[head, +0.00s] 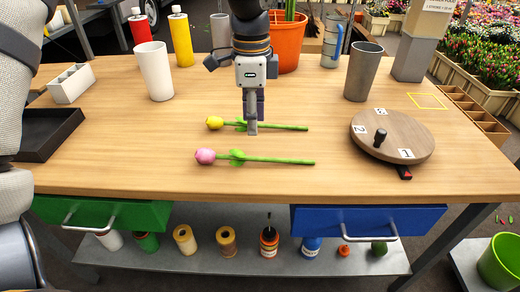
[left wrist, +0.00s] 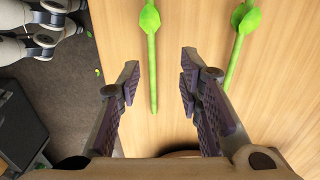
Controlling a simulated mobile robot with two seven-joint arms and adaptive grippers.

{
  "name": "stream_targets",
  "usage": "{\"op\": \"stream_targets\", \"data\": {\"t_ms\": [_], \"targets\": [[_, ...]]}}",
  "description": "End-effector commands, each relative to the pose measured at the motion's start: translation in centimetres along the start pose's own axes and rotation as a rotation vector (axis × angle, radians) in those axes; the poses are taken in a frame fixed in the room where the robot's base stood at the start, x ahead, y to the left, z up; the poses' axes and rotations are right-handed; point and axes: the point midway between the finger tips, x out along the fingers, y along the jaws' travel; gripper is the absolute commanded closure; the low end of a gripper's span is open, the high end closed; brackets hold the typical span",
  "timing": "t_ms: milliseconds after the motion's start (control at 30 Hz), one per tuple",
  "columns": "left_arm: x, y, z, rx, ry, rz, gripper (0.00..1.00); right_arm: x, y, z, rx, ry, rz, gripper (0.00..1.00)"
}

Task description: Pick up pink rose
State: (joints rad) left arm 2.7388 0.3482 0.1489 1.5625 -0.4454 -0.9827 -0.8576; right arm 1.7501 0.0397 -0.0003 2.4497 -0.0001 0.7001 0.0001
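The pink rose (head: 205,156) lies on the wooden table with its head to the left and its green stem to the right. The yellow flower (head: 214,123) lies behind it, roughly parallel. My left gripper (head: 252,128) points down above the flowers, empty. In the left wrist view its fingers (left wrist: 152,88) are open, and the pink rose's stem (left wrist: 152,70) runs between them, below. The yellow flower's stem (left wrist: 238,45) is to the right, partly hidden by a finger. Both flower heads are outside the wrist view. My right gripper is not in view.
A round wooden board (head: 415,140) with a knob lies at the right. A white cup (head: 155,70), grey cup (head: 363,72) and orange pot (head: 288,45) stand farther back. A black tray (head: 45,135) is at the left. The table front around the pink rose is clear.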

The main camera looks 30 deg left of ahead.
Motion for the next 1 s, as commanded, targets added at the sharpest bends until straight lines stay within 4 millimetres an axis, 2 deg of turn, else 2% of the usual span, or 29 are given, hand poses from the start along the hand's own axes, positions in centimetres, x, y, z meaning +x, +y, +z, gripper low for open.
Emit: {"op": "stream_targets", "data": {"t_ms": [33,100,267,467,567,733,767,900,1000], "targets": [[1.6,0.1,0.1,0.000,-0.004,0.009,0.67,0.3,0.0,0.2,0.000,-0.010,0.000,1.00],[2.9,0.1,0.1,-0.001,-0.004,0.006,0.67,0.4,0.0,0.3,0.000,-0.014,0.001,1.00],[4.8,0.3,0.1,-0.001,-0.003,0.005,0.67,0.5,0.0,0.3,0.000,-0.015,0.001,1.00],[8.5,0.9,0.4,-0.001,-0.003,0.005,0.67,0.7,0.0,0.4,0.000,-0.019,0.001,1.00],[9.2,0.9,0.3,-0.001,-0.001,0.001,0.67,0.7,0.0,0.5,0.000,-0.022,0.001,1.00],[9.1,0.8,0.3,-0.002,0.000,-0.001,0.67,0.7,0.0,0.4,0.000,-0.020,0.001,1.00],[9.1,0.8,0.3,-0.002,0.001,-0.001,0.69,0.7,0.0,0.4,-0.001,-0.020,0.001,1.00],[9.1,0.8,0.3,-0.002,0.000,0.000,1.00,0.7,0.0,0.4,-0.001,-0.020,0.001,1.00],[9.1,0.8,0.3,-0.002,0.000,0.000,1.00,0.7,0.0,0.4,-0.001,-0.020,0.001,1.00]]}}
